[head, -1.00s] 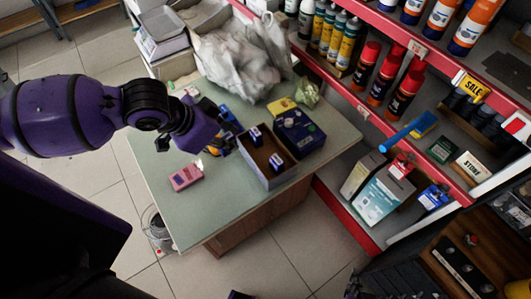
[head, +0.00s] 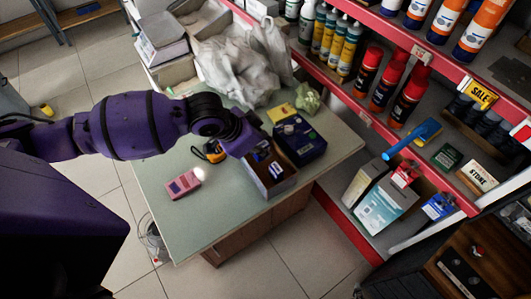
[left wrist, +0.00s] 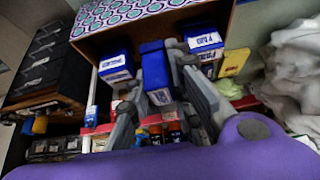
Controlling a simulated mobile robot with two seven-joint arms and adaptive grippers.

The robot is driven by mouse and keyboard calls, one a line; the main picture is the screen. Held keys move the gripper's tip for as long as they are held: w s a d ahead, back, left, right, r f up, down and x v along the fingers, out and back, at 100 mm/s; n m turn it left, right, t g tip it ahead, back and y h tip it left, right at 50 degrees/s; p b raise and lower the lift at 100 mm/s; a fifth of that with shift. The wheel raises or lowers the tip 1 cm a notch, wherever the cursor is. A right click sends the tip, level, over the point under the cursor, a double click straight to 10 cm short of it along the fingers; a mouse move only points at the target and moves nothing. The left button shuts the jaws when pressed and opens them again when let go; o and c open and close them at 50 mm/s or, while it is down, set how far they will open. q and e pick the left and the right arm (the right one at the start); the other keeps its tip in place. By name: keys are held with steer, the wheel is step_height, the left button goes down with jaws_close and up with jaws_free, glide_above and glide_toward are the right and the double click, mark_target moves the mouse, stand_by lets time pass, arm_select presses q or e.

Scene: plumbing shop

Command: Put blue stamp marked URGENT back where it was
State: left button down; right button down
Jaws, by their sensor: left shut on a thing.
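My left gripper (head: 255,148) is over the open cardboard box (head: 284,188) on the table. In the left wrist view its grey fingers (left wrist: 157,75) are shut on a blue stamp (left wrist: 155,62) with a white label; I cannot read its wording. Two other blue stamps with white labels, one on the left (left wrist: 115,66) and one on the right (left wrist: 204,40), flank the held one. One blue stamp (head: 276,168) shows in the box in the head view. The gripper hides part of the box. I cannot tell whether the held stamp touches the box floor. My right gripper is not in view.
A dark blue box (head: 300,140) stands against the cardboard box, with a yellow item (head: 281,112) behind. A pink calculator-like item (head: 183,184) and a yellow-black tape measure (head: 210,152) lie to the left. Plastic bags (head: 240,60) fill the back. Red-edged shelves stand right. The table's front is clear.

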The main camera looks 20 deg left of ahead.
arm_select(q)
steer(key=shift+w+d+f, duration=0.2)
steer(key=shift+w+f, duration=0.15)
steer(key=shift+f, duration=0.05)
steer(key=shift+w+d+f, duration=0.1)
steer(key=shift+f, duration=0.8)
steer(key=shift+w+d+f, duration=0.1)
steer(key=shift+f, duration=0.75)
steer(key=shift+f, duration=0.1)
steer(key=shift+f, duration=0.1)
steer(key=c, duration=1.6)
jaws_free()
steer(key=shift+o, duration=0.2)
steer(key=shift+s+a+r, duration=0.1)
steer(key=shift+a+r, duration=0.1)
steer(key=shift+r, duration=0.35)
steer(key=v, duration=1.1)
steer(key=shift+p, duration=0.4)
